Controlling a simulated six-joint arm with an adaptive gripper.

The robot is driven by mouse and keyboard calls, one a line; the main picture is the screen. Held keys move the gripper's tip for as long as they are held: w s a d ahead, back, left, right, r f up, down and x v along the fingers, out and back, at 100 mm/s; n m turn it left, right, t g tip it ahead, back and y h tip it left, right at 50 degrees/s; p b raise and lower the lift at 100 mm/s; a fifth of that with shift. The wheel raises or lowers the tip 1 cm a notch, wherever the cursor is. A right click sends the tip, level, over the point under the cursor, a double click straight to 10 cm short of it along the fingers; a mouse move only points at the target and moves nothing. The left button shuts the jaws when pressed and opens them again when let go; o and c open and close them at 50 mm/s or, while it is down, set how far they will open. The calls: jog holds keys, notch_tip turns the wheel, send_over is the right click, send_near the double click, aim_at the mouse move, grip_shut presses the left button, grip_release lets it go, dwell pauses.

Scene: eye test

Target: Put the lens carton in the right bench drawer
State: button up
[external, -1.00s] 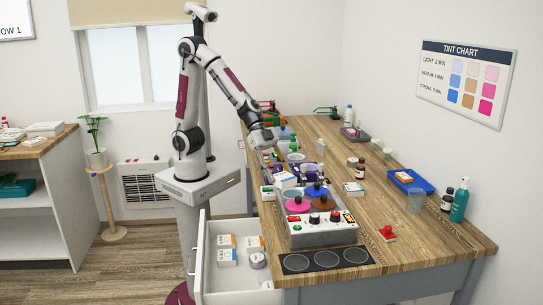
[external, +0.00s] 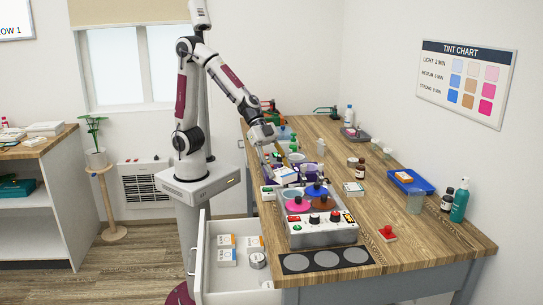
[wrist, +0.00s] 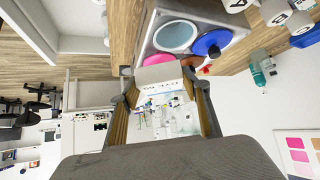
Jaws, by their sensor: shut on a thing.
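In the wrist view my gripper (wrist: 160,92) is shut on this carton (wrist: 158,73), one finger on each side. I cannot read its print, so I cannot tell if it is the lens carton. A white bench drawer (external: 204,262) stands open at the bench's left end. Several small white cartons (external: 227,256) and a round tin (external: 258,261) lie in it.
The tint unit (external: 322,233) with coloured lids and a control panel is just below and right of the carton. A blue tray (external: 425,188), a teal bottle (external: 460,202) and a red button (external: 387,233) are further right. The drawer's front part has bare floor.

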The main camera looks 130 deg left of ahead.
jog(key=shift+r, duration=1.7)
jog(key=w+d+m+g+h, duration=0.1)
jog(key=w+d+m+h, duration=0.15)
jog(key=d, duration=0.55)
jog(key=w+d+m+g+h, duration=0.1)
jog(key=d+m, duration=0.2)
jog(key=d, duration=0.5)
jog(key=m+g+h, duration=0.2)
jog(key=m+g, duration=0.1)
jog(key=m, duration=0.2)
send_over(232, 285)
jog(key=w+d, duration=0.2)
notch_tip(232, 285, down, 24)
jog(key=shift+w+d+r, duration=0.15)
jog(key=shift+d+r, duration=0.05)
jog(key=shift+r, duration=0.05)
jog(key=shift+f, duration=0.1)
jog(key=shift+f, duration=3)
jog(key=shift+f, duration=1.9)
jog(key=shift+f, duration=0.15)
